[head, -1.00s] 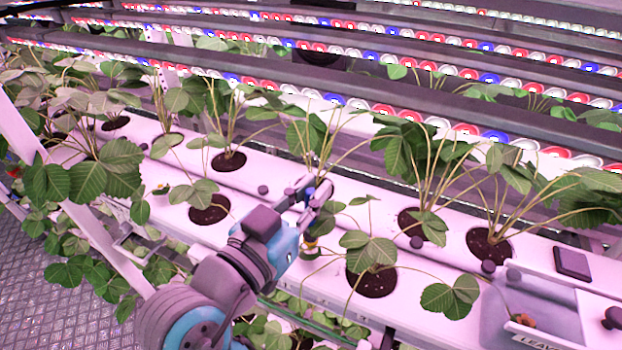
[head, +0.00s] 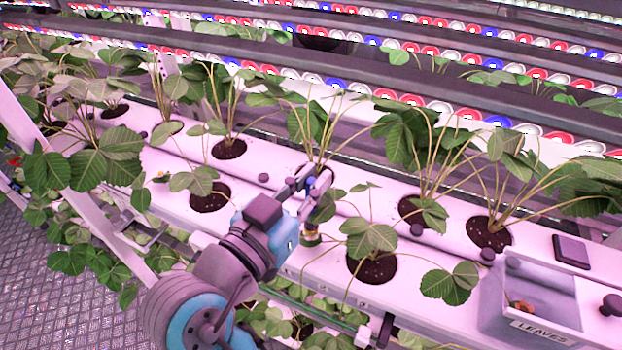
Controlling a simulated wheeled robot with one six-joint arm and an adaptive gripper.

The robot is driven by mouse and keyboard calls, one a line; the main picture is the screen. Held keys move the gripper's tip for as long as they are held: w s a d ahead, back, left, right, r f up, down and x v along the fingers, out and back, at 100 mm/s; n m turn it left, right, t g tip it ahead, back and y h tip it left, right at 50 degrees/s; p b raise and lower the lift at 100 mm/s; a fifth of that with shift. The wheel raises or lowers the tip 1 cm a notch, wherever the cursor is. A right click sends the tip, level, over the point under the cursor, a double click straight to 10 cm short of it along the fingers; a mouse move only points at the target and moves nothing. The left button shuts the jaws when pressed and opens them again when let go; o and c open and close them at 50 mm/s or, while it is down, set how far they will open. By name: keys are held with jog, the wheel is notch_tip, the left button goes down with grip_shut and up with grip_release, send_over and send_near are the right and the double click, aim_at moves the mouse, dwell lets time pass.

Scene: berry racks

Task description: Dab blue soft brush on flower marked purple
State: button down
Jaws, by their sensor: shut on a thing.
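My gripper (head: 318,183) is at the middle of the view, above the white planting gutter (head: 290,222). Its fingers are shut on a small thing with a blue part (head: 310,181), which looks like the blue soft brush. Fingers and a leaf hide most of it, and I cannot make out its bristles. A small round holder with a yellowish band (head: 311,236) is just below the gripper on the gutter's front edge. I cannot make out a flower with a purple mark. A small pale spot (head: 161,178) at the left may be a flower, but it is too small to tell.
Strawberry plants stand in round soil holes (head: 371,268) along the gutter, with leaves close around my gripper. A grey bin labelled LEAVES (head: 500,322) with a small orange-brown thing (head: 521,306) is at the right. Rows of red, white and blue caps (head: 470,115) run behind.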

jog(key=shift+f, duration=0.45)
dwell(0.5)
dwell(0.4)
jog(key=shift+r, duration=3.5)
